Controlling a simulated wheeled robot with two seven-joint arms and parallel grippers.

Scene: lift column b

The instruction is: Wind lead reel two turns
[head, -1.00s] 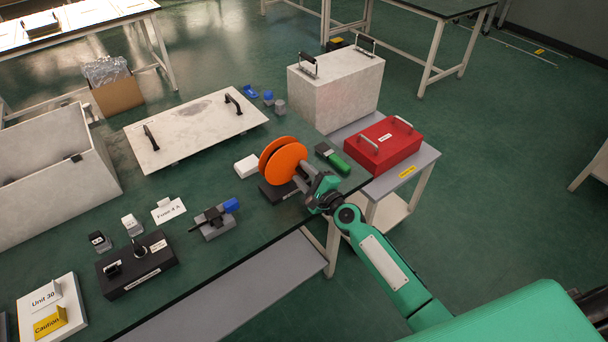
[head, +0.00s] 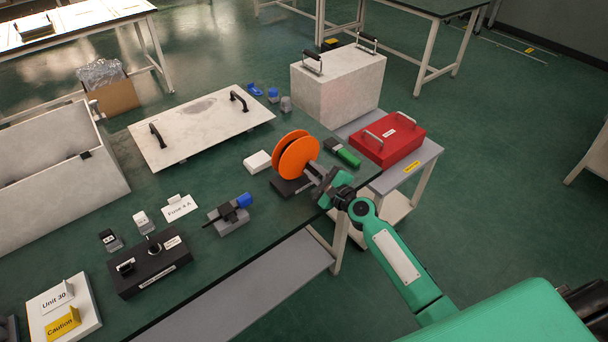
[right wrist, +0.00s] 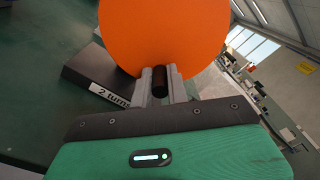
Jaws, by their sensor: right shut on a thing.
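The orange lead reel (head: 297,157) stands upright on a dark base (head: 289,187) near the right end of the bench. It fills the top of the right wrist view (right wrist: 165,35), where the base (right wrist: 95,80) carries a label that begins "2 turn". My right gripper (head: 314,174) is at the near side of the reel. In the right wrist view its fingers (right wrist: 160,84) are shut on a dark crank handle (right wrist: 159,82) in front of the reel's lower face. My left gripper is not in view.
A white block (head: 257,162) and a green-and-black tool (head: 343,153) lie close to the reel. A red box (head: 388,139) stands on a grey trolley to the right. A blue-tipped device (head: 230,214), a "Fuse 4 A" card (head: 179,207) and a black switch box (head: 148,264) are to the left.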

